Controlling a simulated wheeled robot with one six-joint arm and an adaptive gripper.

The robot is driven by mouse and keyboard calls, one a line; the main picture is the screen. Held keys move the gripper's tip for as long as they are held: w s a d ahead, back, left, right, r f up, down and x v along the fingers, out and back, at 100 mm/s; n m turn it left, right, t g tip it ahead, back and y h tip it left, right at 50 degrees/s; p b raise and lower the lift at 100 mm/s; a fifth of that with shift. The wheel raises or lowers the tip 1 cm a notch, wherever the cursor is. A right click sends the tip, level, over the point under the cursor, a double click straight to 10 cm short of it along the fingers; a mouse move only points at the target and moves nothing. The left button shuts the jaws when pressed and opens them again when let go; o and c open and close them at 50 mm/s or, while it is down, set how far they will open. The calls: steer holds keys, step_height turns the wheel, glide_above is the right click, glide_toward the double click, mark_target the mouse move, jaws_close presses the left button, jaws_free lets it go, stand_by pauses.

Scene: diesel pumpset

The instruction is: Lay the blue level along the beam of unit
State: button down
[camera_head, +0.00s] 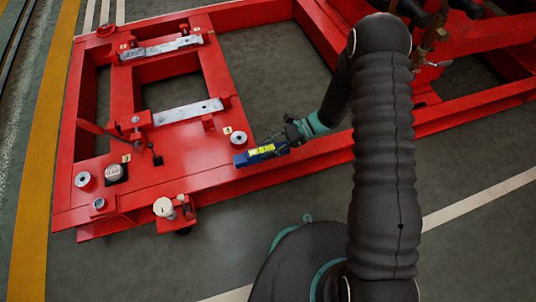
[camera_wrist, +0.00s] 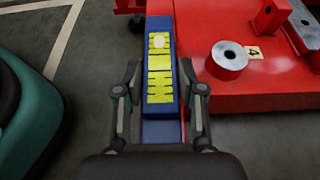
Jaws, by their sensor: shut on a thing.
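The blue level (camera_head: 256,154) with yellow faces is in my gripper (camera_head: 290,140), over or on the front beam (camera_head: 310,160) of the red unit in the head view. In the wrist view the level (camera_wrist: 160,77) runs straight away between the two fingers of my gripper (camera_wrist: 161,92), which are shut on its sides. The red beam (camera_wrist: 265,102) shows to the right of the level there. The head view does not tell whether the level touches the beam.
A grey ring-shaped pad (camera_head: 238,138) stands beside the level, and also shows in the wrist view (camera_wrist: 228,55). Two metal plates (camera_head: 188,111) lie on red mounts farther left. A white-capped fitting (camera_head: 164,208) sticks out at the front edge. Grey floor lies in front.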

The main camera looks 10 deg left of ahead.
steer(key=shift+f+b, duration=0.4)
steer(key=shift+f, duration=1.6)
steer(key=c, duration=0.7)
jaws_free()
steer(key=shift+r, duration=0.1)
steer(key=p+v, duration=0.1)
steer(key=v, duration=1.1)
